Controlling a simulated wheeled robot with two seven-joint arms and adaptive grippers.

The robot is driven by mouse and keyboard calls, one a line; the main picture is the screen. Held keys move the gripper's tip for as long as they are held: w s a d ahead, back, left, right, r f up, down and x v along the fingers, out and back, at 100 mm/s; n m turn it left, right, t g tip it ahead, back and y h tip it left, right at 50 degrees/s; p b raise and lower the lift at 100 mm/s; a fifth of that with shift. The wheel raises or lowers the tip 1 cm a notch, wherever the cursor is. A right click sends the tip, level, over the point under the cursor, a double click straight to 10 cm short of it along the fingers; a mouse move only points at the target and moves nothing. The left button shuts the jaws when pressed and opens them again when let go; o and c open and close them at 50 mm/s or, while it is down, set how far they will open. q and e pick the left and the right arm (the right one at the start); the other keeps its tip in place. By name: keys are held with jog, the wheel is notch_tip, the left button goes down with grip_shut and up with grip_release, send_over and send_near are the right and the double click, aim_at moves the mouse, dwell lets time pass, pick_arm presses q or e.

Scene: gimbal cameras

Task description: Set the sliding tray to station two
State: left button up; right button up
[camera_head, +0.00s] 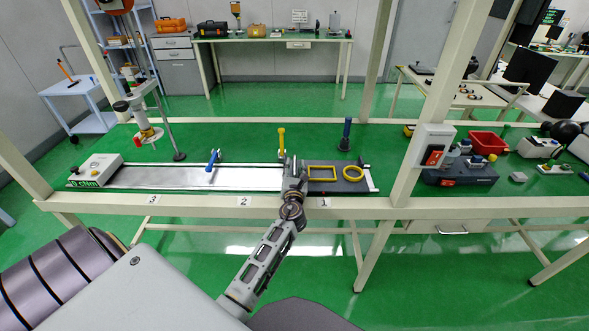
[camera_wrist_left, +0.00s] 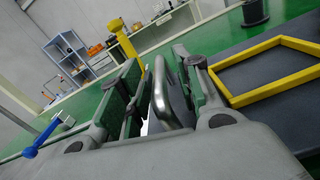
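The sliding tray (camera_head: 325,186) is a dark plate at the right end of a pale metal track (camera_head: 150,178), above the label 1 (camera_head: 326,202). A yellow square frame (camera_head: 322,166) and a yellow ring (camera_head: 353,166) lie on it. The label 2 (camera_head: 245,201) is farther left on the bench's front edge. My left gripper (camera_head: 294,162) is at the tray's left end. In the left wrist view a curved silver handle (camera_wrist_left: 173,100) stands between its fingers (camera_wrist_left: 163,92); whether they press on it cannot be told. My right gripper is out of view.
A blue-handled pin (camera_head: 212,160) stands at the track near label 2. A yellow post (camera_head: 281,141) and a dark blue post (camera_head: 346,132) stand behind the track. A white box (camera_head: 97,169) is at its left end. A bench upright (camera_head: 425,110) rises right of the tray.

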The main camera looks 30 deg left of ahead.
pick_arm(q)
grip_shut()
dwell(0.3)
dwell(0.3)
